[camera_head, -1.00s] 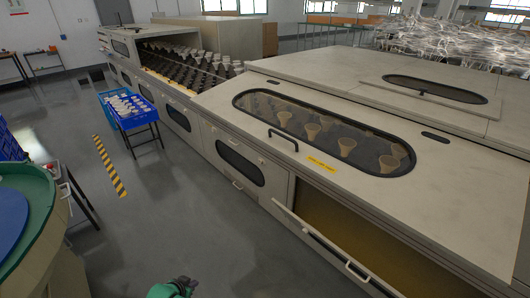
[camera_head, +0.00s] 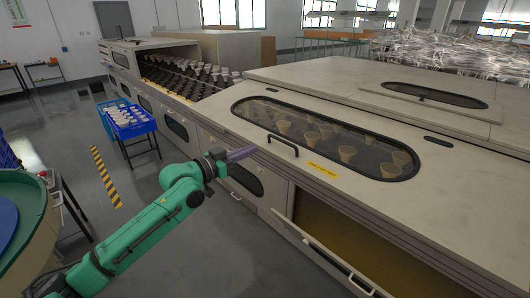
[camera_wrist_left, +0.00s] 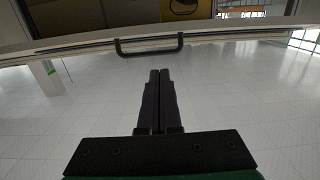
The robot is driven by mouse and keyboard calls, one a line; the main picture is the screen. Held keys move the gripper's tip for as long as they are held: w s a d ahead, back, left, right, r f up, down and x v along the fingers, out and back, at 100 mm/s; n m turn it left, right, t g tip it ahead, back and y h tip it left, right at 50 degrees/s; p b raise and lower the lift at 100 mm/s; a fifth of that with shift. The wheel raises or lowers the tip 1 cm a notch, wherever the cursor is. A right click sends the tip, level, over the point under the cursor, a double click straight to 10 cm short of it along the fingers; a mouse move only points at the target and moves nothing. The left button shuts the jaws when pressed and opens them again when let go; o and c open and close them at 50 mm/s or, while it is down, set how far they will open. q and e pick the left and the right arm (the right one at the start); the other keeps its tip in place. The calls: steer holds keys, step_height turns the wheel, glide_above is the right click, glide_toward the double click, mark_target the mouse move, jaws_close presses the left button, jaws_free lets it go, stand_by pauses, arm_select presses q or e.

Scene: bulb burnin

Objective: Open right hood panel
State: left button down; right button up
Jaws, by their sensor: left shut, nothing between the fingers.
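The near hood panel (camera_head: 400,205) is a beige lid with a long oval window (camera_head: 325,138), through which several bulbs show. It lies shut. Its black bar handle (camera_head: 283,143) is at the front left edge, beside a yellow label. My left gripper (camera_head: 252,151) is shut and empty, just left of the handle and apart from it. In the left wrist view the closed fingers (camera_wrist_left: 160,72) point toward the handle (camera_wrist_left: 150,53), with a gap between. My right gripper is not in view.
Below the hood, a front opening (camera_head: 345,235) shows a tan interior. To the left, an open machine section holds rows of bulbs (camera_head: 185,75). A blue crate (camera_head: 130,120) stands on a small table. A green round table (camera_head: 25,225) is at the left. Grey floor lies between.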

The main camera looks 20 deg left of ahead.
mark_target(272, 152)
arm_select(q)
steer(key=w+d+f, duration=0.1)
steer(key=w, duration=0.1)
steer(key=w+f+p, duration=0.1)
steer(key=w, duration=0.1)
steer(key=w+d+f+p, duration=0.1)
steer(key=w, duration=0.1)
steer(key=shift+d+f, duration=0.35)
steer(key=shift+f, duration=0.25)
step_height(272, 152, down, 6)
steer(key=w+t+b, duration=0.1)
steer(key=b, duration=1.3)
steer(key=shift+w+d+f+h, duration=0.2)
steer(key=shift+w+d+h, duration=0.05)
steer(key=shift+h, duration=0.05)
steer(key=shift+r, duration=0.1)
